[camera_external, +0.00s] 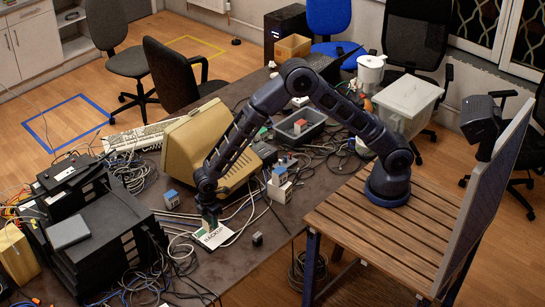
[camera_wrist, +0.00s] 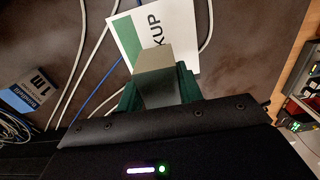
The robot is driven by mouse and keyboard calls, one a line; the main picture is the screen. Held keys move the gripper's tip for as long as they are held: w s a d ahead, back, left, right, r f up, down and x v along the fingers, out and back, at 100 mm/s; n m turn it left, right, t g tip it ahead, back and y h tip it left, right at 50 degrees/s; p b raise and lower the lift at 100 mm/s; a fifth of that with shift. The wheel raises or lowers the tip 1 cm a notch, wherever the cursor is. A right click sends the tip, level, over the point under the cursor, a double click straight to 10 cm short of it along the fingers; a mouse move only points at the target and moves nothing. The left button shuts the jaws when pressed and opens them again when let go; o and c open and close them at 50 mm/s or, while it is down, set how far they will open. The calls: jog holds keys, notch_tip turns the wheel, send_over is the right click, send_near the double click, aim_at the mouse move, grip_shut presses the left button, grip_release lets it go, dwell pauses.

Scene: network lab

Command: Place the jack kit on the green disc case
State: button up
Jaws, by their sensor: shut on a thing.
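My gripper (camera_external: 210,222) points down over the disc case and is shut on a small box. In the wrist view this box, which I take to be the jack kit (camera_wrist: 155,62), has a beige-grey face and a darker side between the green fingers. In the external view the fingers mostly hide the box.
A blue and white cable box (camera_external: 172,199) stands left of my gripper. A small black block (camera_external: 257,239) sits right of the case. Loose cables run around it. A beige monitor (camera_external: 205,140) stands behind, and black equipment (camera_external: 105,235) is stacked at the left.

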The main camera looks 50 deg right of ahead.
jog(key=shift+f, duration=1.95)
jog(key=shift+f, duration=0.1)
jog(key=o, duration=1)
jog(key=shift+o, duration=0.2)
notch_tip(320, 180, up, 12)
jog(key=shift+r, duration=0.15)
